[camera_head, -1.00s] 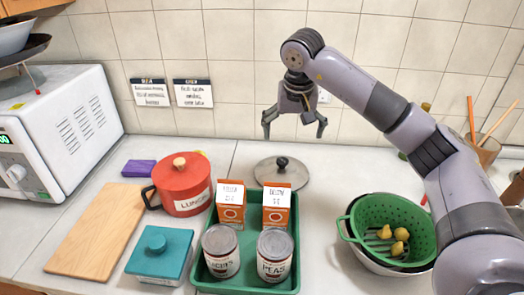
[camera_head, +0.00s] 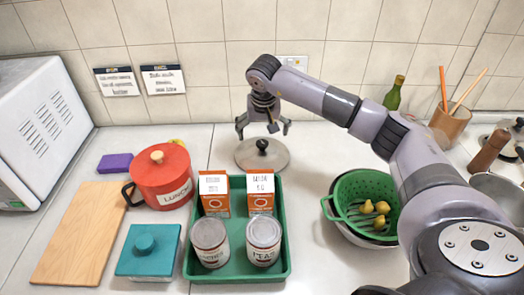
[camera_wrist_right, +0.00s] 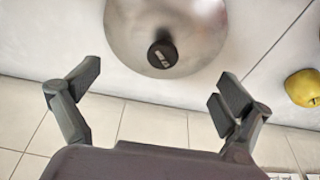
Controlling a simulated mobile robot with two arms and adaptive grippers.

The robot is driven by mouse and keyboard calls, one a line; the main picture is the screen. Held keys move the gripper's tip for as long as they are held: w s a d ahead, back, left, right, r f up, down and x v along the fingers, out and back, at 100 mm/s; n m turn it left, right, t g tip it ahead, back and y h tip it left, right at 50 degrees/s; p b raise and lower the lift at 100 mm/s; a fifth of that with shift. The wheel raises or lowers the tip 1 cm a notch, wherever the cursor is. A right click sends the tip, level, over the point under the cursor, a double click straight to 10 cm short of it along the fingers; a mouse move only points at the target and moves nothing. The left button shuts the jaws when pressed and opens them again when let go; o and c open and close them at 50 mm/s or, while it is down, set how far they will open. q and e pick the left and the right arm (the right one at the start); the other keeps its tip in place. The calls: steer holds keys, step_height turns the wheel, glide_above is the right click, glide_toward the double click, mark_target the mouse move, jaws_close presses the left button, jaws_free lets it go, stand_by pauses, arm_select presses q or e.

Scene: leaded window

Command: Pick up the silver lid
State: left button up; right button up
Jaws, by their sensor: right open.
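The silver lid (camera_head: 250,158) lies flat on the counter behind the green tray, with its black knob (camera_head: 262,145) on top. My right gripper (camera_head: 261,130) is open and empty, above and slightly behind the lid, pointing down. In the right wrist view the lid (camera_wrist_right: 185,28) is at the top middle, its knob (camera_wrist_right: 162,53) between the lines of the two spread fingers of my right gripper (camera_wrist_right: 158,92). The fingers appear apart from the lid. My left gripper does not show.
The green tray (camera_head: 235,275) with cans and cartons stands in front of the lid. A red pot (camera_head: 165,180) is to its left. A green colander (camera_head: 345,190) with yellow fruit is to the right. The tiled wall is close behind. A yellow fruit (camera_wrist_right: 303,88) shows in the wrist view.

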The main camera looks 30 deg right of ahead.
mark_target(263, 143)
steer(key=p+x, duration=0.2)
steer(key=x, duration=0.3)
steer(key=shift+s+a, duration=0.1)
steer(key=shift+a, duration=0.1)
steer(key=shift+f, duration=0.3)
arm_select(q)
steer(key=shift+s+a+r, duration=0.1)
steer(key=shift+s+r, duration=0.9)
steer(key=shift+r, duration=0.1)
arm_select(e)
steer(key=shift+c, duration=0.2)
steer(key=c, duration=0.7)
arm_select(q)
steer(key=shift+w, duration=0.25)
arm_select(e)
steer(key=shift+s, duration=0.15)
steer(key=c, duration=1.4)
steer(key=shift+o, duration=0.2)
